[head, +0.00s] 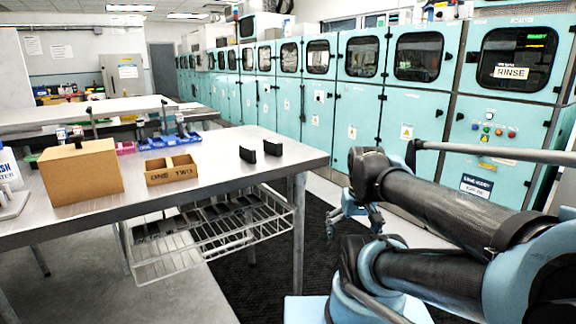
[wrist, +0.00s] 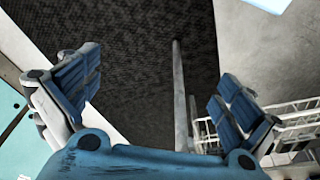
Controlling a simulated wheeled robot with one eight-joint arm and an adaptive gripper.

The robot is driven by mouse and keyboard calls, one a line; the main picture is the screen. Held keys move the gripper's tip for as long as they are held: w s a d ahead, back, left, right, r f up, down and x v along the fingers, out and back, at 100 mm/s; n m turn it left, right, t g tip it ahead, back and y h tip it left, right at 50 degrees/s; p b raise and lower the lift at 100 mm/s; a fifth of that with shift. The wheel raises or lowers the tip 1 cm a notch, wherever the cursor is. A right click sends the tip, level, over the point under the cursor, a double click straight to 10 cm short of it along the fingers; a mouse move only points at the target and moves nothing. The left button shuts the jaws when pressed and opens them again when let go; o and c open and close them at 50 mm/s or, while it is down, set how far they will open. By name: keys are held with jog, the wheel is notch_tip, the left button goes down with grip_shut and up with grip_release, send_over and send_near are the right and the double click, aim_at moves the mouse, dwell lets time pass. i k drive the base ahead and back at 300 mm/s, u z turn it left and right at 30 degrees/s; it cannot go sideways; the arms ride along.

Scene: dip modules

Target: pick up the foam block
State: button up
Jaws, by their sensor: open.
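A large plain tan block (head: 80,172) stands on the left part of the steel table and looks most like the foam block. A small dark piece shows at its top edge. Two small black upright pieces (head: 247,154) stand near the table's right end; their material is too small to tell. My gripper (head: 352,216) is off the table's right side, over the dark floor mat, well apart from the block. In the wrist view my gripper (wrist: 158,98) is open, with its blue ridged fingers wide apart and nothing between them. The block is not in the wrist view.
A wooden tray (head: 171,170) marked ONE and TWO sits beside the block, its compartments apparently empty. Blue holders (head: 170,138) lie behind. A wire rack (head: 205,240) hangs under the table. Teal machine cabinets (head: 380,125) line the right. A white bottle (head: 8,168) stands far left.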

aim_at(247, 153)
jog(key=z, duration=0.55)
jog(key=k, duration=1.3)
jog(key=u, duration=0.6)
jog(key=i, duration=1)
jog(key=z, duration=0.05)
